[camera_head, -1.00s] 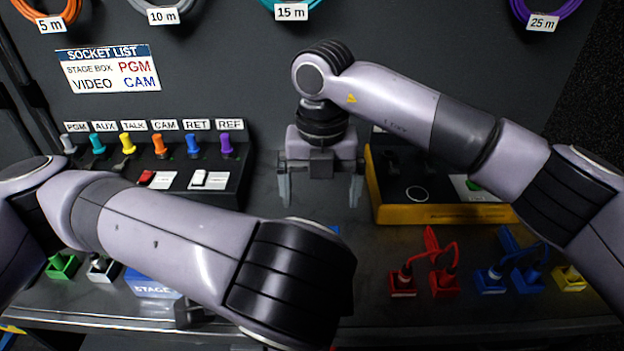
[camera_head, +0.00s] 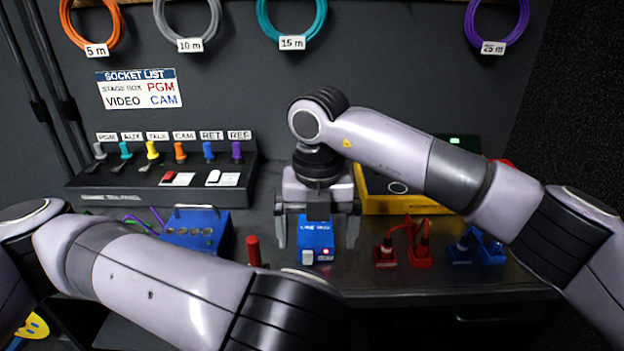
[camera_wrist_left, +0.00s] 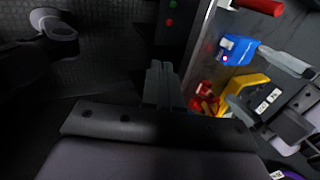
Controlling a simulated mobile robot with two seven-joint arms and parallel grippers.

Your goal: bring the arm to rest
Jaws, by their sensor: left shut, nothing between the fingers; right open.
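My right gripper (camera_head: 317,232) is open, its fingers pointing down over the bench in the head view. A small blue box (camera_head: 317,236) with a white button and a red light shows between its fingers, with gaps on both sides. I cannot tell how far below the fingertips the box lies. The box also shows in the left wrist view (camera_wrist_left: 238,50), near the right gripper's fingers. My left arm crosses the lower left of the head view, and its gripper is hidden there. In the left wrist view my left gripper (camera_wrist_left: 160,85) is shut and empty.
A blue stage box (camera_head: 222,232) stands left of the small blue box. A red upright piece (camera_head: 253,251) is close to my left arm. A yellow case (camera_head: 385,203) and red plugs (camera_head: 386,256) are on the right. A socket panel (camera_head: 110,199) stands behind.

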